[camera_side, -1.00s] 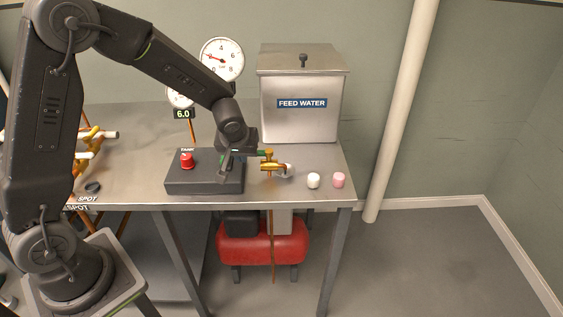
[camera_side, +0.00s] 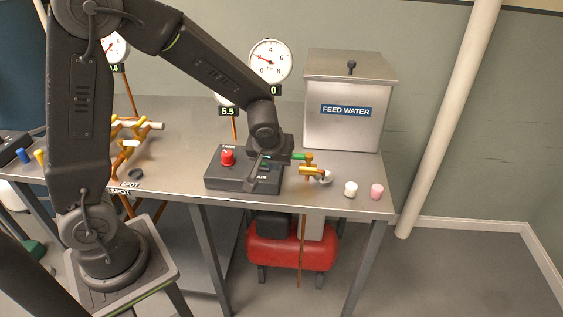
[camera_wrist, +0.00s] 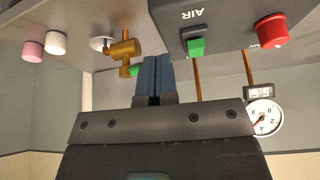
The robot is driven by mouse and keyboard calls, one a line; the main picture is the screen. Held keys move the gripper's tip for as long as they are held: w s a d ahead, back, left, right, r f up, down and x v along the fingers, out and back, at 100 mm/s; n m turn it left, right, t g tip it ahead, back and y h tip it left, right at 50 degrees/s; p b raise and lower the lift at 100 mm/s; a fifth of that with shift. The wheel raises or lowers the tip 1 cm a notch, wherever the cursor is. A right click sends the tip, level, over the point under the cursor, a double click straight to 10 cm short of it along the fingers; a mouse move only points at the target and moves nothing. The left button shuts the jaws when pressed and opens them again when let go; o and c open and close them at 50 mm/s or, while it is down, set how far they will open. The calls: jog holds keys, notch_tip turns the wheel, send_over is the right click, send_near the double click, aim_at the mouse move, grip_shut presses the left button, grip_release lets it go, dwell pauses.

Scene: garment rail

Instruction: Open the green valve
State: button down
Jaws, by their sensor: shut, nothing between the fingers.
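The green valve is a brass tap body (camera_side: 312,171) with a green lever (camera_side: 299,156), near the front right of the steel table. In the wrist view the brass body (camera_wrist: 122,48) stands left of my fingers, and the green lever (camera_wrist: 126,71) lies beside the left finger. I cannot tell whether they touch. Part of the lever may be hidden behind my gripper.
The control box (camera_side: 217,177) carries a red button (camera_side: 227,157) and a green switch labelled AIR (camera_wrist: 196,46), close to my fingers. A white cap (camera_side: 351,188) and a pink cap (camera_side: 377,191) stand right of the valve. A FEED WATER tank (camera_side: 348,128) stands behind.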

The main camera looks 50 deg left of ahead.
jog(key=v, duration=0.6)
jog(key=shift+s, duration=0.2)
jog(key=shift+r, duration=0.2)
